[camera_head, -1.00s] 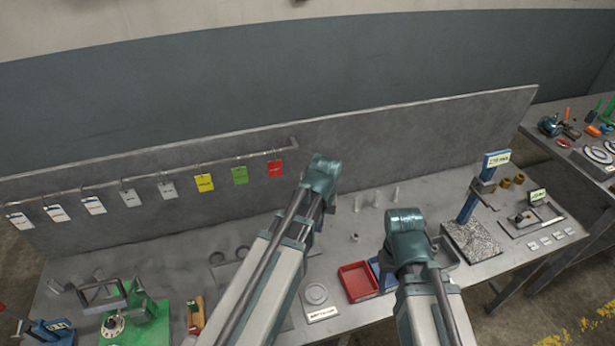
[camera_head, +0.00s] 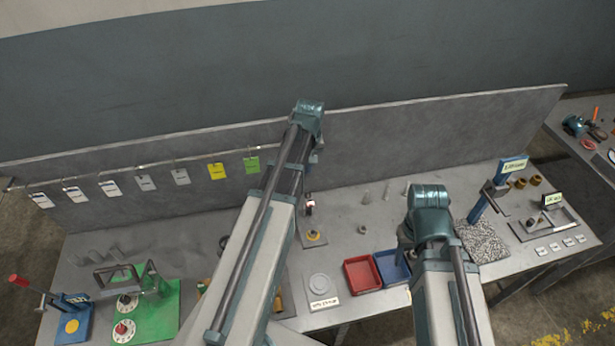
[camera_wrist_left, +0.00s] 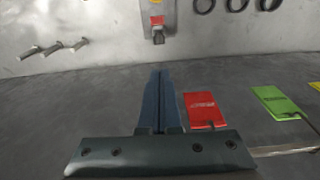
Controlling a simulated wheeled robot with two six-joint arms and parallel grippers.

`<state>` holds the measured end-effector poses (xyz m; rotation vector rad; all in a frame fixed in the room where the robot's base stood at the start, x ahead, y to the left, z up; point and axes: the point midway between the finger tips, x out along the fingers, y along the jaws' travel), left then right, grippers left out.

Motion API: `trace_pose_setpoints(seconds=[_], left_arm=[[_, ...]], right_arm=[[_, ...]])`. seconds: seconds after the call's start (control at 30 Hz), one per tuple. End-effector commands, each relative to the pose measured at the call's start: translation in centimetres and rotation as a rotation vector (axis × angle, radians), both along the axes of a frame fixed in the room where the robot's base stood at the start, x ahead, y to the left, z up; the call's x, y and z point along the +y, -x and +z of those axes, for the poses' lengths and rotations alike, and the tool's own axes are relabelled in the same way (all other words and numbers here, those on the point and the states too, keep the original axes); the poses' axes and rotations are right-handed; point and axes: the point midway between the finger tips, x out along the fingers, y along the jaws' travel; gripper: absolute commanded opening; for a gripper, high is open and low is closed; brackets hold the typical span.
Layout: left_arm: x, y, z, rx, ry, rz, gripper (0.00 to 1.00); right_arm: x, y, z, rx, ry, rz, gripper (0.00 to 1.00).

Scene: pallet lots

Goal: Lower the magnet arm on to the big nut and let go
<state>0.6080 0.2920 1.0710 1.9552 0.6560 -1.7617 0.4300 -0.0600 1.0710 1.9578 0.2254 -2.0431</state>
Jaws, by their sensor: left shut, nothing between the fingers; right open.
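My left gripper (camera_wrist_left: 160,100) is shut and empty in the left wrist view, pointing toward a grey plate with a small upright device (camera_wrist_left: 157,25). In the head view this device (camera_head: 310,207) has a red and white top, with a yellow ring at its foot. I cannot tell whether it is the magnet arm. A small nut-like piece (camera_head: 362,229) stands on the bench right of it; I cannot tell whether it is the big nut. My left arm hides its fingertips in the head view. My right gripper (camera_head: 430,235) is low over the bench, mostly hidden by its wrist.
A red tray (camera_head: 361,273) and blue tray (camera_head: 392,268) sit left of my right arm. A blue post (camera_head: 495,193) stands at the right. Tags hang on a rail, including a red tag (camera_wrist_left: 204,111) and green tag (camera_wrist_left: 277,101). A green board (camera_head: 150,315) lies left.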

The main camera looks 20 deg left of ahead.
Motion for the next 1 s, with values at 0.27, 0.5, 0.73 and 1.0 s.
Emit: trace_pose_setpoints(seconds=[0.27,0.5,0.73,1.0], left_arm=[[0.1,-0.2,-2.5,0.0,0.0,-0.001,0.0],[0.3,-0.5,-5.8,0.0,0.0,-0.001,0.0],[0.5,-0.7,-8.8,0.0,0.0,-0.001,0.0],[0.6,-0.8,-9.9,0.0,0.0,-0.001,0.0]], right_arm=[[0.0,0.0,-2.5,0.0,0.001,0.005,0.5],[0.0,0.0,-5.8,0.0,0.001,0.007,0.5],[0.0,0.0,-8.8,0.0,0.001,0.005,0.5],[0.0,0.0,-9.9,0.0,0.001,0.004,0.5]])
